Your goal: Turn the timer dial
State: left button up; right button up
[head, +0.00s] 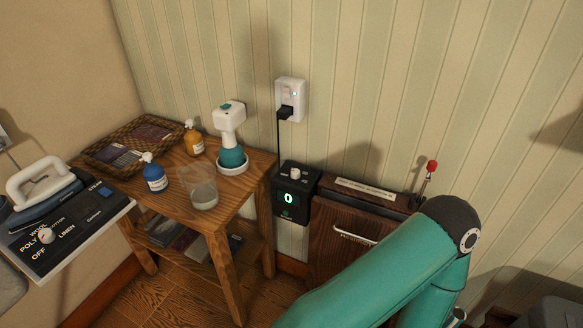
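The timer looks like a small black box (292,203) with a lit "0" on its front, fixed between the wooden table and a dark wooden cabinet. Its pale dial (295,173) sits on the top face, and nothing touches it. A black cord runs up from behind the box to a plug in the wall. A teal link of my arm fills the lower right, in front of the cabinet. Neither of my grippers shows in the head view, so I cannot see where they are.
The wooden table (222,208) holds a wicker tray (112,168), two pump bottles, a cup (204,194) and a white-and-teal device (230,135). An iron (42,182) rests at the left on a panel with its own knob (46,236). A red-tipped lever (431,167) stands behind the cabinet (350,226).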

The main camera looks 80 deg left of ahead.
aim_at(295, 172)
jog(key=u, duration=3)
jog(key=k, duration=0.85)
jog(key=i, duration=0.65)
